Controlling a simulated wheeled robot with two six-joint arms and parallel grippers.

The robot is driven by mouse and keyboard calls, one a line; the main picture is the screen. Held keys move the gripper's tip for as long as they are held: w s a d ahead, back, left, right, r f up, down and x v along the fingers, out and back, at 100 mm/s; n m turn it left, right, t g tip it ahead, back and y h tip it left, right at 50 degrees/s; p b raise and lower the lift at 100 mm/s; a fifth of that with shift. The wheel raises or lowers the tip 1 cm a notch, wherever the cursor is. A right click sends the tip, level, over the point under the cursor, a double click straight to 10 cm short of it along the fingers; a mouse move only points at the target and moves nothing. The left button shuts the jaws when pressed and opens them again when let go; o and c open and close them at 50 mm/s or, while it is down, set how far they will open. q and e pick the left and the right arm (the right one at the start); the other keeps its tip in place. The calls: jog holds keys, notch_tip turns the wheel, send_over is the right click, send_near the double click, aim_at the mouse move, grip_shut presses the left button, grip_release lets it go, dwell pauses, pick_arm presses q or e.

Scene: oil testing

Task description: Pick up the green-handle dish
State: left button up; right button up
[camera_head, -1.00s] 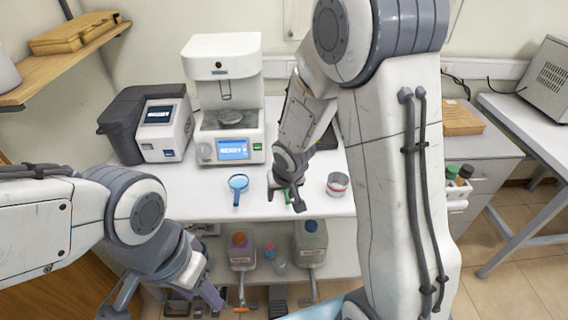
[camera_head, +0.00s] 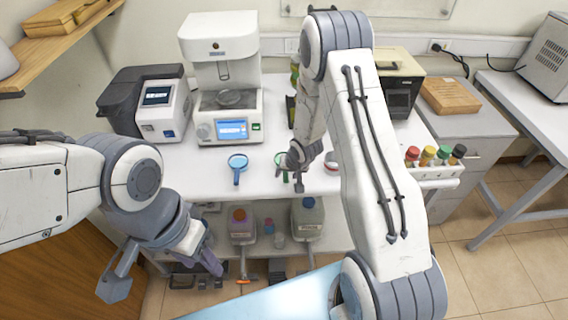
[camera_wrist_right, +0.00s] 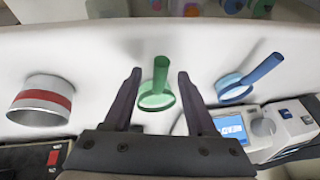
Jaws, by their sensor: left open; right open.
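The green-handle dish (camera_wrist_right: 158,88) lies on the white table, and in the right wrist view its handle and round bowl show between my right gripper's fingers. In the head view the green-handle dish (camera_head: 281,160) is partly hidden by my right gripper (camera_head: 291,180). My right gripper (camera_wrist_right: 155,85) is open, with a finger on each side of the dish and no visible contact. My left gripper (camera_head: 160,284) is open and empty, low at the left in front of the table.
A blue-handle dish (camera_head: 237,163) lies left of the green one; it also shows in the right wrist view (camera_wrist_right: 236,88). A red-banded cup (camera_wrist_right: 42,100) stands on the other side. A white testing machine (camera_head: 226,76) stands behind. Bottles (camera_head: 241,222) fill the lower shelf.

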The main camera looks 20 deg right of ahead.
jog(key=shift+x, duration=1.05)
grip_shut()
jog(key=shift+r, duration=0.1)
